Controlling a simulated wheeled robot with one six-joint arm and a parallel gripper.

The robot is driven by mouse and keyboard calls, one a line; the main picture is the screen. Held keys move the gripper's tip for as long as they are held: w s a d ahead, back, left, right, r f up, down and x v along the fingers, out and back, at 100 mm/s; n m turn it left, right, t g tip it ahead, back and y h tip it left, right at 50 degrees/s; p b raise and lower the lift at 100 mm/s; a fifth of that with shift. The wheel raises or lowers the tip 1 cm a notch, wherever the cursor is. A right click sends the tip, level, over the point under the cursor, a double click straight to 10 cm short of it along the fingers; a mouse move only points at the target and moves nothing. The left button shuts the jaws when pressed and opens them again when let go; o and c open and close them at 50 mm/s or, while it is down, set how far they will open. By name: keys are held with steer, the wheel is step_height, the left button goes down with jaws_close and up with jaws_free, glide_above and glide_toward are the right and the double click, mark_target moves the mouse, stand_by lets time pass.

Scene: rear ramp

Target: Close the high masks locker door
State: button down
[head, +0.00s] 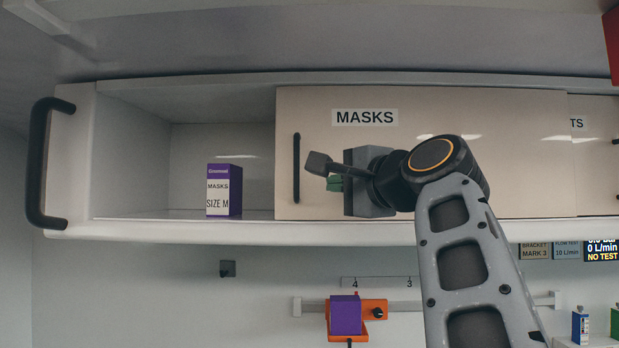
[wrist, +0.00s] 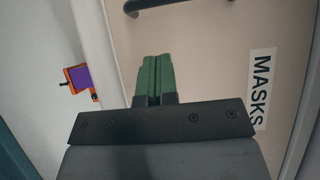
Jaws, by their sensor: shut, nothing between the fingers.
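The high masks locker door (head: 430,180) is a cream sliding panel with a MASKS label (head: 365,117). It stands slid to the right, leaving the locker's left part open. Its dark vertical handle (head: 297,167) is near the panel's left edge. My gripper (head: 334,183) is in front of the door, just right of the handle. In the wrist view its green fingers (wrist: 152,80) are together and empty. The handle (wrist: 150,6) shows at the top of that view, apart from the fingertips. The label (wrist: 261,90) shows at its right.
A purple and white masks box (head: 223,190) stands inside the open part. A black grab bar (head: 42,163) is on the cabinet's left end. A second panel (head: 595,150) is at the right. Below, an orange holder (head: 373,306) with a purple block (head: 345,315) hangs on a rail.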

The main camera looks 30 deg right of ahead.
mark_target(311, 184)
steer(key=shift+w+a+p, duration=0.65)
steer(key=shift+w+a, duration=0.95)
steer(key=shift+w, duration=0.3)
steer(key=shift+s+a, duration=0.1)
